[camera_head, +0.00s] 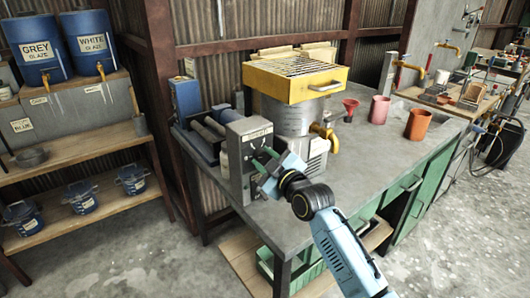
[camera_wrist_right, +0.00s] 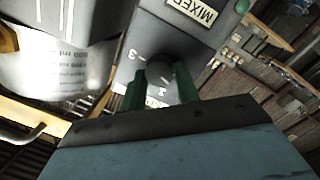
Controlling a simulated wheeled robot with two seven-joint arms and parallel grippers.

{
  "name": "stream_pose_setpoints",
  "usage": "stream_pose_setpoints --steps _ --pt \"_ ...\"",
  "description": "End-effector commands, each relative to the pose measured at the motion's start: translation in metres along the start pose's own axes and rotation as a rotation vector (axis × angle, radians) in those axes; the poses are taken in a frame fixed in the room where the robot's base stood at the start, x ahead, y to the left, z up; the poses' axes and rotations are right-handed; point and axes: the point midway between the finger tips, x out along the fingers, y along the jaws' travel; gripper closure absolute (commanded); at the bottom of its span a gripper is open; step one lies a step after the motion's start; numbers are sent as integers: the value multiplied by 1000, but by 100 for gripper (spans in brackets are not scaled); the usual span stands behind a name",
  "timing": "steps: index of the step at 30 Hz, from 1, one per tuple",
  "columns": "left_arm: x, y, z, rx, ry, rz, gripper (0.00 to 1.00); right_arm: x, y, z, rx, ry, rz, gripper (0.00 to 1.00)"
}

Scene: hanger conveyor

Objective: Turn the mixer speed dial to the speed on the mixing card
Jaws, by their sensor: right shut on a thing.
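The mixer control box (camera_head: 236,150) stands on the grey bench, with a label on its upper front. In the right wrist view its grey face carries a MIXER label (camera_wrist_right: 192,12), upside down. The dark round speed dial (camera_wrist_right: 158,72) sits between the green fingers of my right gripper (camera_wrist_right: 160,88), which is shut on it. Marks including a 3 show around the dial; its pointer setting cannot be read. My right gripper (camera_head: 264,168) also shows at the box front in the head view. I cannot identify the mixing card. My left gripper is not in view.
A metal drum (camera_head: 290,118) with a yellow-framed grate (camera_head: 300,78) and brass tap (camera_head: 325,135) stands right of the box. The bench's front right (camera_head: 375,165) is clear.

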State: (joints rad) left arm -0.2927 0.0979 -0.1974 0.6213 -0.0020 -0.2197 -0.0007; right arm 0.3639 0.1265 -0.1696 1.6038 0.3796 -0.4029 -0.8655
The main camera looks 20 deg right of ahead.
Motion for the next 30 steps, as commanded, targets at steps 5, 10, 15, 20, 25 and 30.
stream_pose_setpoints --steps 5,10,15,20,25,30 --pt "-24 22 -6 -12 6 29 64 0 3 -3 168 -11 -15 91" --pt "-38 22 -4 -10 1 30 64 0 4 -2 330 -20 -26 91" --pt "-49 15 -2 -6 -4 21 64 0 4 -2 491 -28 -39 91" --pt "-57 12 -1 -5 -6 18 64 0 4 -2 642 -35 -50 91" --pt "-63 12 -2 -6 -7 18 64 0 5 -1 803 -42 -61 91" --pt "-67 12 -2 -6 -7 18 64 0 4 0 965 -51 -74 91"
